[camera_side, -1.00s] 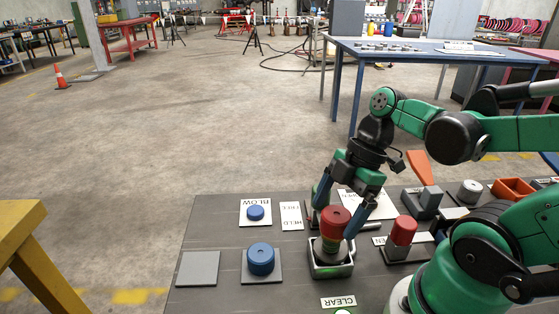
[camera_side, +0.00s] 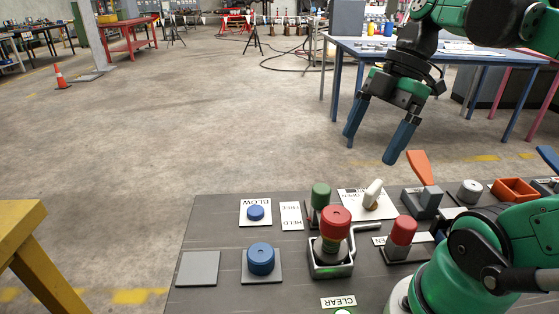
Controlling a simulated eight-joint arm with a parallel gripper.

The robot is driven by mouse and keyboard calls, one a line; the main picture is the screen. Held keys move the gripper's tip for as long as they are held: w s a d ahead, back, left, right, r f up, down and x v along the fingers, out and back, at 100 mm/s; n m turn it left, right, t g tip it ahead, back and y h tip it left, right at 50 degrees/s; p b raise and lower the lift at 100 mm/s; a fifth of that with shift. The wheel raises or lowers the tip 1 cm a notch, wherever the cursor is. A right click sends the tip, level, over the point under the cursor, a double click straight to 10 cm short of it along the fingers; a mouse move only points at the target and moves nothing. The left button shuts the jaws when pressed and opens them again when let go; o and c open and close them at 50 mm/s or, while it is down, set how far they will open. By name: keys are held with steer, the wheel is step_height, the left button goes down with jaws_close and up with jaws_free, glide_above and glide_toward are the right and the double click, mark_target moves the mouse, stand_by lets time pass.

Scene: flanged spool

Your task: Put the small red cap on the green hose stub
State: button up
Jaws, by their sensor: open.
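A green hose stub (camera_side: 320,196) stands upright at the back of the grey board, with nothing on its top. A small red cap (camera_side: 403,230) sits on a dark block to the right. A banded spool with a red top (camera_side: 335,221) and yellow and green below stands in a square metal tray (camera_side: 331,271), in front of the green stub. My gripper (camera_side: 369,148) is open and empty, its blue fingers apart, high above the back of the board and clear of everything.
A white lever (camera_side: 373,193) and a bent grey rod (camera_side: 366,229) stand right of the stub. Blue knobs (camera_side: 261,259) are at the left. An orange paddle (camera_side: 418,167) and an orange tray (camera_side: 513,190) are at the right. The left front pad (camera_side: 198,268) is bare.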

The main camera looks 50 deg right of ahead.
steer(key=w+a+f+m+t+h, duration=0.4)
steer(key=w+f+m, duration=0.4)
steer(key=m, duration=0.5)
steer(key=shift+w+a+f+t, duration=0.3)
steer(key=shift+a+t, duration=0.2)
steer(key=shift+t, duration=0.2)
stand_by(0.7)
